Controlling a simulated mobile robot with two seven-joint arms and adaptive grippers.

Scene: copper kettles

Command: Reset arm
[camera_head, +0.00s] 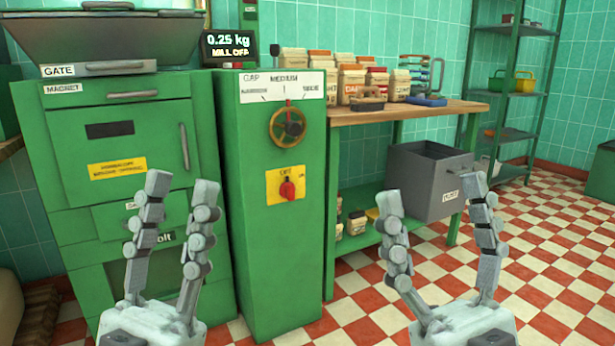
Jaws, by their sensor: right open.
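My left gripper (181,190) is raised with its fingers spread apart and nothing between them. It shows in front of the lower part of the green mill cabinet (75,155). My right gripper (430,200) is also raised and open, with nothing between its fingers. It shows in front of the grey bin (440,165) and the checkered floor. I cannot tell that either gripper touches anything.
A green control cabinet (265,220) has a brass handwheel (288,127) and a red switch (288,190). A display (229,45) reads 0.25 kg. A wooden-topped bench (440,108) holds several paper bags (350,82). Green shelving (500,110) stands behind. Checkered floor (545,270) is clear at right.

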